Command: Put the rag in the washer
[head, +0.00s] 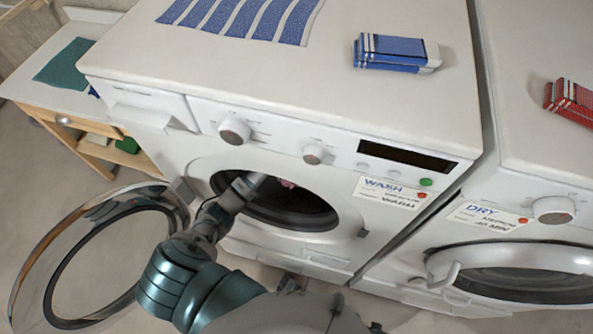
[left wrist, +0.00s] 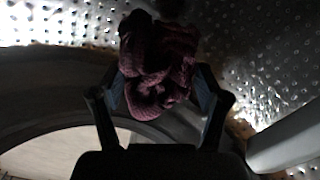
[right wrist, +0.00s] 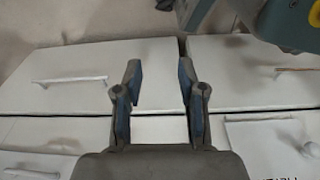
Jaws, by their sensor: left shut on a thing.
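The washer (head: 330,200) stands in the middle of the head view with its round door (head: 45,255) swung open to the left. My left arm reaches into the drum opening (head: 320,218). In the left wrist view, my left gripper (left wrist: 160,98) is shut on a dark red, crumpled rag (left wrist: 155,65) inside the perforated metal drum (left wrist: 265,60). In the head view only a small pinkish bit of the rag (head: 288,184) shows inside the opening. My right gripper (right wrist: 160,80) is open and empty in front of white cabinet-like fronts.
The dryer (head: 530,210) stands at the right with its round door shut. A wooden bench (head: 75,125) with a teal cloth (head: 65,65) stands at left.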

